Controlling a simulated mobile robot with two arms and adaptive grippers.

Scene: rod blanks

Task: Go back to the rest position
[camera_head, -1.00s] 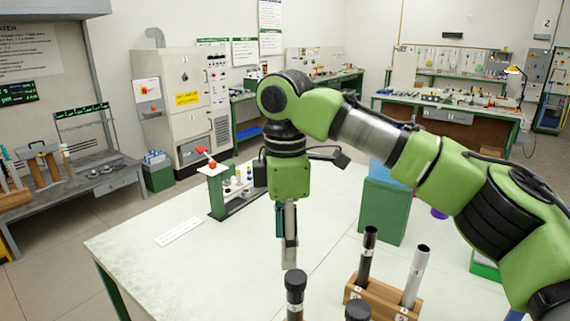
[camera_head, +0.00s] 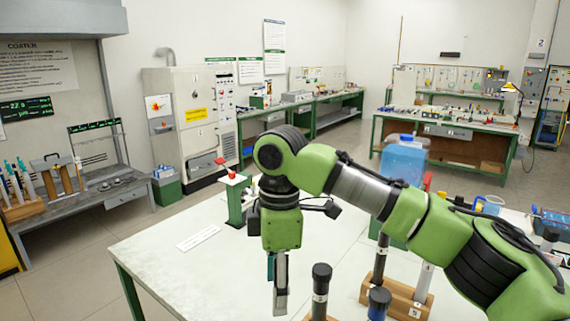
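My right arm comes in from the right, and its gripper (camera_head: 281,302) points down over the front part of the white table. I see the fingers from the side, so their opening does not show; no rod shows in them. My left gripper is out of view. A wooden rack (camera_head: 404,294) to the right holds a dark rod (camera_head: 381,262) and a silver rod (camera_head: 424,286), both upright.
A blue container (camera_head: 404,161) stands behind my forearm. A white label strip (camera_head: 198,238) lies on the table (camera_head: 170,265), whose left part is clear.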

